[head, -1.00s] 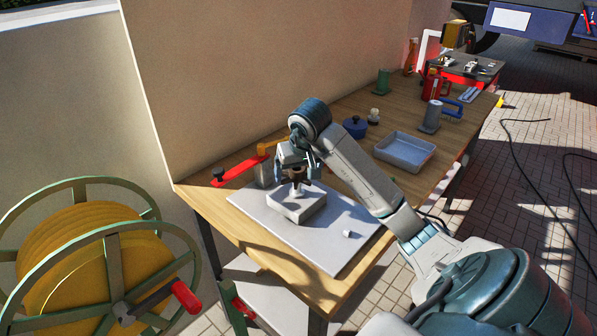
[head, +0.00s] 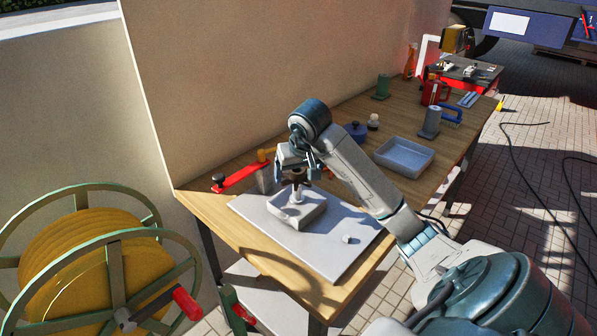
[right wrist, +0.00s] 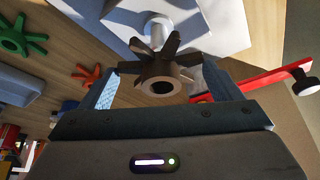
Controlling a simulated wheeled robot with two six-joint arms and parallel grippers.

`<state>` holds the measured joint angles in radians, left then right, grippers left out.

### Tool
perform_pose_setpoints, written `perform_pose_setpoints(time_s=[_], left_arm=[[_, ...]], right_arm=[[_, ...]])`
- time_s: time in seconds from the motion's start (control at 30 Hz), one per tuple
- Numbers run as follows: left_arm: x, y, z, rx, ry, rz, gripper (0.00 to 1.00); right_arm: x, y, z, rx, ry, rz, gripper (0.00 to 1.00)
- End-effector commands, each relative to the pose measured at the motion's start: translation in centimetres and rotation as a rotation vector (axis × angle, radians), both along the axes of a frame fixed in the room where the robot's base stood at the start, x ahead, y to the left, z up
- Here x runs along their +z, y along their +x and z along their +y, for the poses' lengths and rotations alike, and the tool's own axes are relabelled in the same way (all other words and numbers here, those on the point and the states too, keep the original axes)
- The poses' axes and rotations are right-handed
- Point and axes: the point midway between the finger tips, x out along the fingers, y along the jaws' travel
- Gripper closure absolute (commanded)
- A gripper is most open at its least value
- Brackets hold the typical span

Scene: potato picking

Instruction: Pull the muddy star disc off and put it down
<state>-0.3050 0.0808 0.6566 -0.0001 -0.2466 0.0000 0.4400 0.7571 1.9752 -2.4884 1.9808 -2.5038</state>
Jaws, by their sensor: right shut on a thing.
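My right gripper (head: 298,172) is shut on the muddy star disc, a dark brown wheel with several blunt arms. The disc (right wrist: 160,68) sits between the two fingers in the right wrist view, its central hole empty. A pale upright post (head: 297,194) stands on a light grey block (head: 312,211) below it. In the right wrist view the post (right wrist: 158,28) shows beyond the disc and seems clear of its hole; the exact gap is hard to judge. My left gripper is not in view.
The block stands on a pale board (head: 335,258) on the wooden bench. A red bar (head: 240,176) lies behind left. A grey-blue tray (head: 404,155) and a blue pot (head: 355,130) stand farther right.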

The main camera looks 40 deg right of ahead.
Motion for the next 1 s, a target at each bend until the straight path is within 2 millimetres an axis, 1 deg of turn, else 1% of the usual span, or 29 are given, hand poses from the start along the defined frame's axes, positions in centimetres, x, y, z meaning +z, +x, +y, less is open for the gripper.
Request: perform_pose_setpoints(time_s=[0.17, 0.5, 0.83, 1.0], left_arm=[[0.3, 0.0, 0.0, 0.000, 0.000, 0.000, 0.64], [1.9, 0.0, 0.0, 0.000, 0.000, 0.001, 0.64], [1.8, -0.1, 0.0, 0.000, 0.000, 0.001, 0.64], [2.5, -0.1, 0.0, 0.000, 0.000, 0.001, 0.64]], right_arm=[[0.4, 0.0, 0.0, 0.000, 0.000, -0.001, 0.37], [2.9, 0.0, 0.0, 0.000, 0.000, -0.001, 0.37], [3.0, 0.0, 0.0, 0.000, 0.000, 0.000, 0.37], [3.7, 0.0, 0.0, 0.000, 0.000, 0.000, 0.37]])
